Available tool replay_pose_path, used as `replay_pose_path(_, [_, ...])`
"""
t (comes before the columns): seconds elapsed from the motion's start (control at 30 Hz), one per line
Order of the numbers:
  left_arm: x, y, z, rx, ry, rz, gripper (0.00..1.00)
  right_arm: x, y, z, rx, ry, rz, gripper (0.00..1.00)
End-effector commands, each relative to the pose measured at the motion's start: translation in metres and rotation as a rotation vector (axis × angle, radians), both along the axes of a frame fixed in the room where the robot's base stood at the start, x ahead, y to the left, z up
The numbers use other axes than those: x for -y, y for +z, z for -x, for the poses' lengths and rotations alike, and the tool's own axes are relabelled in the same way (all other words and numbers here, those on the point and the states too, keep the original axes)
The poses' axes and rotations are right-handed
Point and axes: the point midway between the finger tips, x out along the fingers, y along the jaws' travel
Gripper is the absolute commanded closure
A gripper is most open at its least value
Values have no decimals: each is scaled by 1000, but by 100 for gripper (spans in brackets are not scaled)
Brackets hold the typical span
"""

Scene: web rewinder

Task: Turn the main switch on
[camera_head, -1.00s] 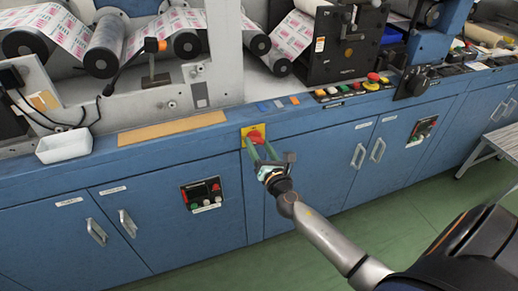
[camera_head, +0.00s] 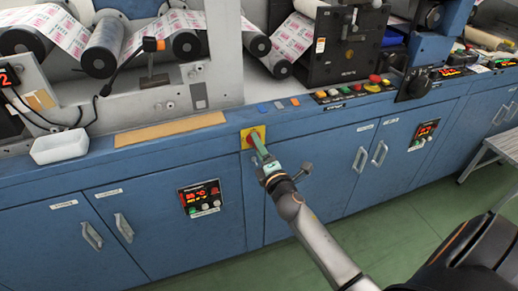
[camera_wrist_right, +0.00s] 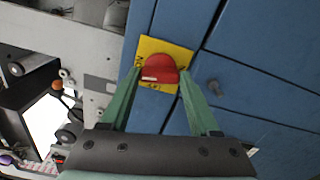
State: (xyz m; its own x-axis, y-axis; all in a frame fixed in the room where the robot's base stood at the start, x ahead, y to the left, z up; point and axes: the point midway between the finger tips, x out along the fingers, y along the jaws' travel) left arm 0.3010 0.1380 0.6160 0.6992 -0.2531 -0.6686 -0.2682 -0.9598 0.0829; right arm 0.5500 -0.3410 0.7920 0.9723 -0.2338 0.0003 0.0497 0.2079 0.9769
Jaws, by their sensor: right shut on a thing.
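The main switch is a red rotary knob (camera_head: 255,137) on a yellow plate (camera_head: 246,133), set in the blue cabinet front just under the worktop edge. My right gripper (camera_head: 258,141) reaches it from the front, its green fingers seen almost edge-on. In the right wrist view the red knob (camera_wrist_right: 160,69) sits between the two green fingertips (camera_wrist_right: 160,76), which are shut on it. The yellow plate (camera_wrist_right: 152,48) shows around the knob, with lettering partly covered by the fingers. My left gripper is not in view.
A control panel (camera_head: 201,198) on the cabinet door has lit red digits; another lit panel (camera_head: 424,134) is at right. Door handles (camera_head: 124,228) stick out. A white tray (camera_head: 60,147) stands on the ledge. A grey step (camera_head: 489,150) is at far right. The green floor is clear.

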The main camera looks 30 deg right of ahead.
Motion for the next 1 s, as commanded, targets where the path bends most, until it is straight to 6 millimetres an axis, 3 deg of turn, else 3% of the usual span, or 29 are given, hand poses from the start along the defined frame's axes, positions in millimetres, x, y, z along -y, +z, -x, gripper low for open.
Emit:
replay_pose_path(0.4, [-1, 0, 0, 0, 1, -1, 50, 0, -1, 0, 45, 0, -197, 93])
replay_pose_path(0.97, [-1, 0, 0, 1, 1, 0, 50, -1, -1, 0, 53, 1, -230, 93])
replay_pose_path(1.0, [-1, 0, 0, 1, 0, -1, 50, -1, -1, 0, 53, 1, -230, 36])
